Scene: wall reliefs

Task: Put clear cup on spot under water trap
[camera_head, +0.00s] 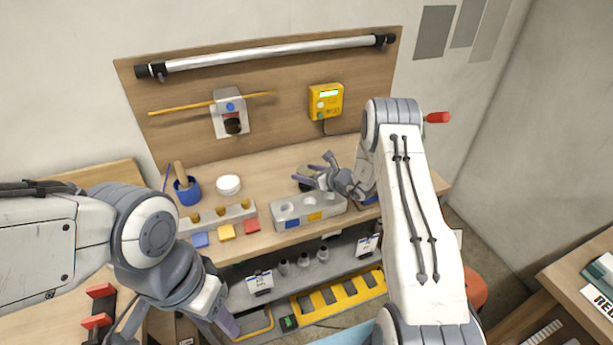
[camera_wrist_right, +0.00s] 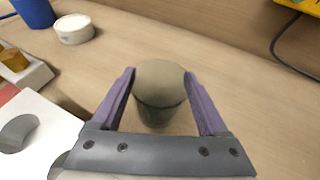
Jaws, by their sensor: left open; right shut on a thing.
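My right gripper (camera_head: 312,168) is shut on a dark, see-through round cup (camera_wrist_right: 160,100), which I take to be the clear cup. In the right wrist view the cup is between the two purple fingers, over the wooden bench; whether it touches the bench is unclear. In the head view the cup (camera_head: 306,181) is partly hidden by the gripper. The wall unit (camera_head: 231,113) with a dark round lower part looks like the water trap. The bench below it holds a white round tub (camera_head: 228,185); no marked spot is clear. My left gripper (camera_head: 178,335) is open at the lower left, fingers partly cut off.
A grey block with round holes (camera_head: 308,208) stands just in front of the right gripper. Left of it are a row of colored tiles (camera_head: 227,232) and a blue pot (camera_head: 187,190). A yellow box (camera_head: 325,101) hangs on the backboard. Bare bench lies between tub and cup.

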